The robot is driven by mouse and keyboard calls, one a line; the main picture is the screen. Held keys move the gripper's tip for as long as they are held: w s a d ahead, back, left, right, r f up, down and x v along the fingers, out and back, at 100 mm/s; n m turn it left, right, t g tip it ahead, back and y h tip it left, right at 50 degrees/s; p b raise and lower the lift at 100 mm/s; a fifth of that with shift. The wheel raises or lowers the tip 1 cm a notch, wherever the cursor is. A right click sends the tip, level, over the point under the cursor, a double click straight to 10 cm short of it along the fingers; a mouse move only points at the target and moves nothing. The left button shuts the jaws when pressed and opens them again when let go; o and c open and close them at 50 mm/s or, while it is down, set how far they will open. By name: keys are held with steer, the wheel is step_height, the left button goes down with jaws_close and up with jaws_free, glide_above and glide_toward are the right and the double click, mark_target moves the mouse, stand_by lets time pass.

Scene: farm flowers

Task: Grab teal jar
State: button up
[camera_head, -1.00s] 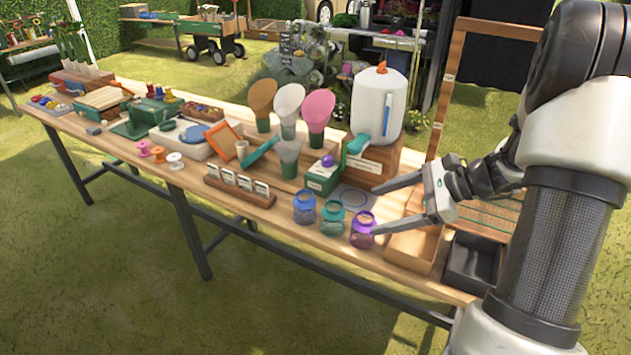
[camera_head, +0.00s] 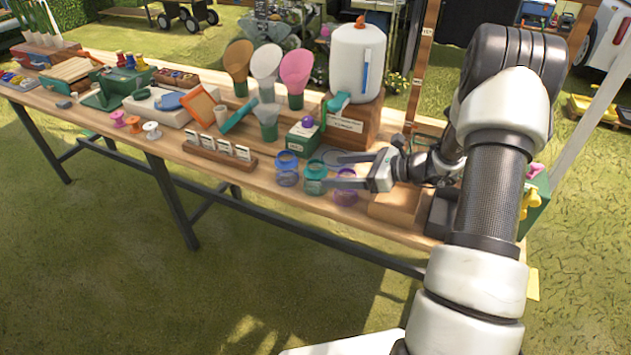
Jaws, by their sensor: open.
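The teal jar (camera_head: 314,178) stands upright near the front edge of the wooden table, between the blue jar (camera_head: 287,170) on its left and the purple jar (camera_head: 345,194) on its right. My gripper (camera_head: 330,171) is open and points left, with its fingertips close to the right side of the teal jar. In this view the lower finger crosses in front of the top of the purple jar and hides part of it. I cannot tell whether the fingers touch either jar.
A white dispenser (camera_head: 357,65) on a wooden block stands behind the jars. A green box (camera_head: 303,141) with a purple ball on it is behind the teal jar. A wooden label rack (camera_head: 219,155) is to the left. A wooden tray (camera_head: 395,206) lies right of the purple jar.

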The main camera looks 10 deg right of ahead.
mark_target(324, 172)
steer(key=shift+s+b+x, duration=0.2)
steer(key=shift+b+x, duration=0.1)
steer(key=shift+x, duration=2.45)
steer(key=shift+a, duration=0.1)
steer(key=shift+c, duration=0.4)
steer(key=c, duration=1.2)
